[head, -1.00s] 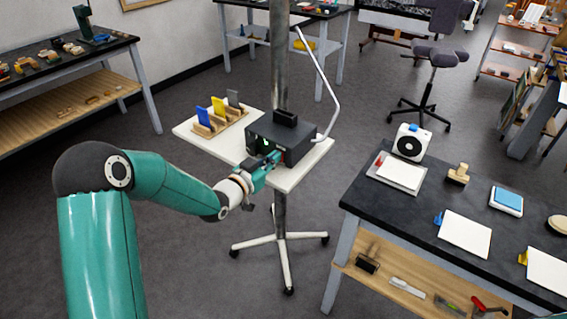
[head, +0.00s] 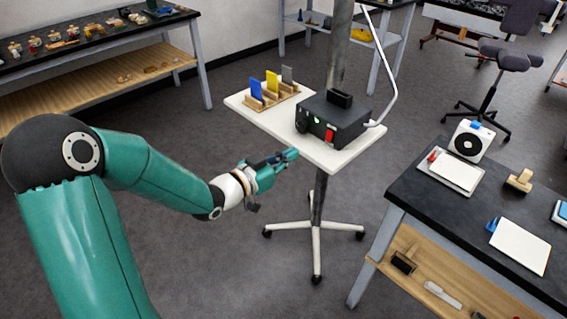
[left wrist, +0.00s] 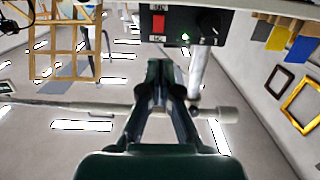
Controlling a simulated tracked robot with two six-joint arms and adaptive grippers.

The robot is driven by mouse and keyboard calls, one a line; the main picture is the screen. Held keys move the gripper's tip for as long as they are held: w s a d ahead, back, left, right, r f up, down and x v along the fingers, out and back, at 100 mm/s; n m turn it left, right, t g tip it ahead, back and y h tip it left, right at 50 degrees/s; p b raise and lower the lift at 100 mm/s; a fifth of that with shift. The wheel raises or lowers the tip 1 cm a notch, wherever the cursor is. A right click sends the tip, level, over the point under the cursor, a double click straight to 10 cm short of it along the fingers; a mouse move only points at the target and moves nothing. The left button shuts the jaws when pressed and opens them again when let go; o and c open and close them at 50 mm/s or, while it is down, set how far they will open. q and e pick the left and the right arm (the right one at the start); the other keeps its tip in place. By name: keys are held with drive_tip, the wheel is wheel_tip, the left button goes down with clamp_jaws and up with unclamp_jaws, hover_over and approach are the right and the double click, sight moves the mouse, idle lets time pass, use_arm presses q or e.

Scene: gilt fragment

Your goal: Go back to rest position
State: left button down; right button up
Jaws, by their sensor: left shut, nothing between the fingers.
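My left gripper (head: 286,157) is at the end of the teal arm that comes in from the left in the head view. It is shut and empty, in the air just in front of the near edge of the white stand top (head: 262,119). A black box (head: 350,125) with a red switch, a green light and a dark knob sits on that top, apart from the fingers. In the left wrist view the shut fingers (left wrist: 166,68) point toward the box front (left wrist: 173,22), which shows at the top edge. My right gripper is not in view.
A wooden rack (head: 272,99) with blue, yellow and grey cards stands left of the box. A pole rises behind the box. A dark workbench (head: 424,200) with a white fan-like device (head: 469,140) stands at right. Another bench (head: 100,40) is at far left. Floor between is open.

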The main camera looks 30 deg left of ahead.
use_arm(q)
drive_tip(key=shift+v, duration=0.8)
drive_tip(key=shift+d, duration=0.1)
drive_tip(key=s+d+f+n+g+h+p, duration=0.1)
drive_tip(key=s+d+f+g+h+p, duration=0.15)
drive_tip(key=d+f+g, duration=0.95)
drive_tip(key=s+d+f+n+g+y, duration=0.1)
drive_tip(key=s+d+f+g, duration=0.1)
drive_tip(key=s+f, duration=0.7)
drive_tip(key=s+d+f+n+g+y, duration=0.1)
drive_tip(key=s+d+f, duration=0.3)
drive_tip(key=s+f, duration=0.6)
wheel_tip(320, 180, down, 3)
drive_tip(key=shift+r+n+g, duration=0.25)
drive_tip(key=shift+n+g, duration=0.25)
drive_tip(key=shift+n, duration=0.2)
drive_tip(key=shift+w, duration=0.1)
